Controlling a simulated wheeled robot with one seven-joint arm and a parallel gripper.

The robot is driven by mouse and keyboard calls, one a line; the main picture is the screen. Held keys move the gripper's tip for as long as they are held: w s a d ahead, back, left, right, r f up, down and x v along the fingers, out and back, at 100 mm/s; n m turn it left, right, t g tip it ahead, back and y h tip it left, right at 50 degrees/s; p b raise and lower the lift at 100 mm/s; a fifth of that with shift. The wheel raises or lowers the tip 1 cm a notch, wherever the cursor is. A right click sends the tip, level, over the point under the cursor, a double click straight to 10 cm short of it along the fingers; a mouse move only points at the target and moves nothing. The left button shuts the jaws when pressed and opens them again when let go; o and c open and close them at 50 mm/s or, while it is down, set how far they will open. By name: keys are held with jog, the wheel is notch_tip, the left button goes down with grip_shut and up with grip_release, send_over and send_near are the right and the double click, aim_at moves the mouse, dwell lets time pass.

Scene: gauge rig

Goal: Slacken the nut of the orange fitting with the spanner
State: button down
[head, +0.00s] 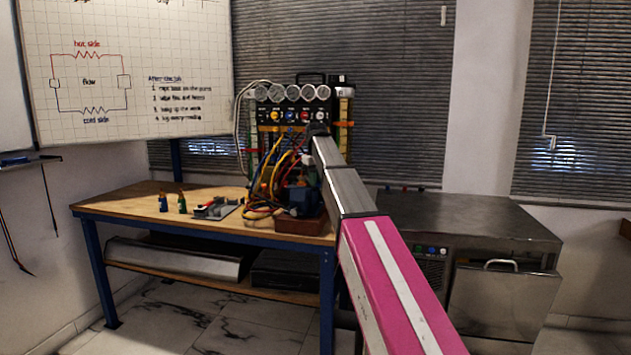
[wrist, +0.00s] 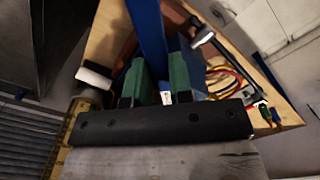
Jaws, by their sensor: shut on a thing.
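In the wrist view my gripper (wrist: 160,72) has its two green fingers on either side of a long blue bar, shut on it. The bar looks like the handle of the spanner (wrist: 149,28); it runs up out of the top of the picture, so its jaw end is not seen. In the head view my arm reaches to the gauge rig (head: 262,116), and the gripper and spanner cannot be made out there.
The rig, with several round gauges (head: 290,92) and tangled hoses (head: 264,188), stands on a wooden bench (head: 125,198). Two small bottles (head: 163,203) and a grey device (head: 212,209) are left of it. A steel cabinet (head: 470,228) stands right of the bench.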

jog(key=shift+s+a+m, duration=0.3)
jog(key=shift+a+m, duration=0.45)
jog(key=shift+m, duration=0.15)
dwell(0.6)
jog(key=shift+s, duration=0.1)
jog(key=shift+s+d, duration=0.25)
jog(key=shift+s, duration=0.5)
jog(key=shift+s+d, duration=0.25)
jog(key=shift+s, duration=0.55)
jog(key=shift+s+d, duration=0.25)
jog(key=shift+s, duration=0.5)
jog(key=shift+r, duration=2.25)
